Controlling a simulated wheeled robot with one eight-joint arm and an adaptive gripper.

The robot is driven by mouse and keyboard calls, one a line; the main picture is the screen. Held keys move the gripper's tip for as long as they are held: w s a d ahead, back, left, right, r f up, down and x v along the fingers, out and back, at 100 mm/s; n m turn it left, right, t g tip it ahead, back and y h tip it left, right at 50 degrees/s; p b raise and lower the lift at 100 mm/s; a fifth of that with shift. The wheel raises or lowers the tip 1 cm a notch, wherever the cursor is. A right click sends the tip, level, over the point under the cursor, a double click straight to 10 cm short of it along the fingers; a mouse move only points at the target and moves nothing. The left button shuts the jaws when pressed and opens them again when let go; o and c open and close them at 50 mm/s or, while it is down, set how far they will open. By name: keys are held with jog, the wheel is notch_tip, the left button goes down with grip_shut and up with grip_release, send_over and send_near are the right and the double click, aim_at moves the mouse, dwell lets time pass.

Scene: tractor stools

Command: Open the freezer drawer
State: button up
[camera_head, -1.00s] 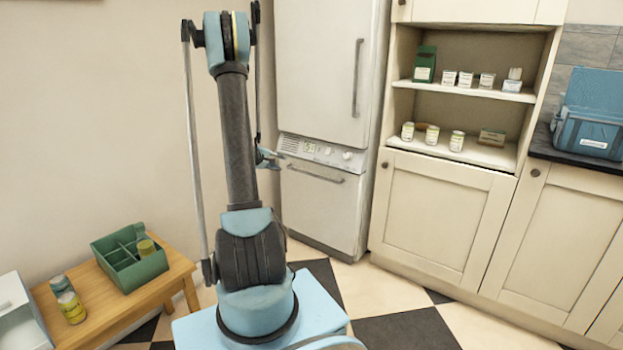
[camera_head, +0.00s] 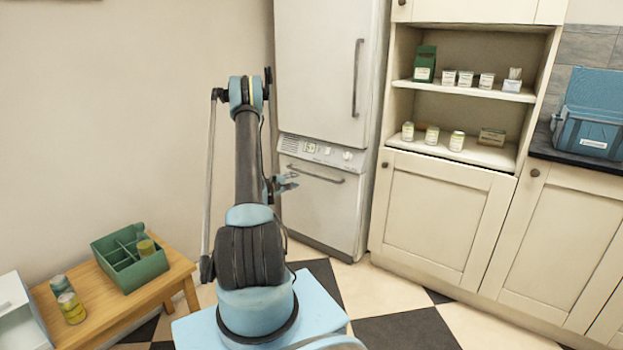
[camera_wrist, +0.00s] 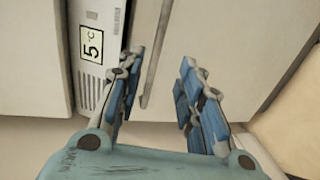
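The freezer drawer (camera_head: 318,210) is the lower white front of the tall fridge, below a control panel (camera_head: 322,151). It looks closed. Its horizontal bar handle (camera_head: 316,174) runs along its upper edge. My gripper (camera_head: 290,183) is in front of the drawer's left part, near the handle's left end. In the wrist view the picture is turned, and my open gripper (camera_wrist: 163,62) faces the drawer front (camera_wrist: 225,45). The handle (camera_wrist: 157,55) shows between the two blue-padded fingers, nearer the left one. I see no clear contact with it.
The upper fridge door (camera_head: 325,70) is shut. A cream cabinet (camera_head: 440,215) with shelves of jars and boxes stands right of the fridge. A wooden bench (camera_head: 110,305) with a green caddy (camera_head: 130,262) stands left. The checkered floor before the drawer is mostly clear.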

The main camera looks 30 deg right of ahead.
aim_at(311, 175)
jog(key=x, duration=1.6)
jog(key=shift+w+d, duration=0.1)
jog(key=shift+d, duration=0.15)
